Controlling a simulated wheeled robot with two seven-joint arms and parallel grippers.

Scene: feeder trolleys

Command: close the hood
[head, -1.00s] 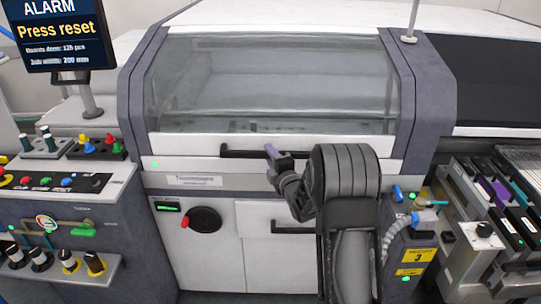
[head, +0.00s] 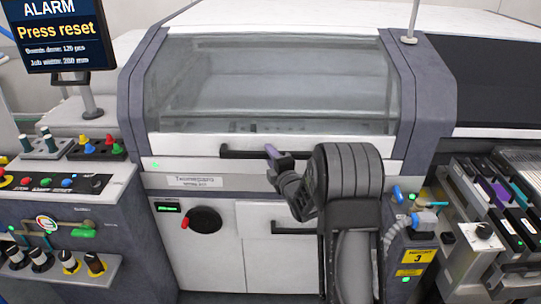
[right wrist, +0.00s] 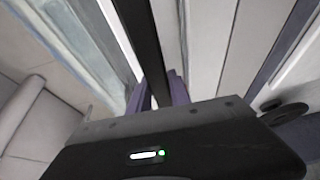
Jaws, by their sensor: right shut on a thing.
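The hood (head: 275,75) is a large clear window in a white and dark grey frame on the machine's front. Its lower white edge rests just above the machine's front panel in the head view. A black bar handle (head: 240,153) runs along that edge. My right gripper (head: 271,151) is at the right part of the handle and shut on it. In the right wrist view the black handle (right wrist: 140,40) runs between the purple fingers (right wrist: 165,92). My left gripper is not in view.
A screen (head: 60,35) reading "ALARM Press reset" stands at the upper left. A button console (head: 60,180) is at the left. A feeder trolley (head: 490,215) stands at the right.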

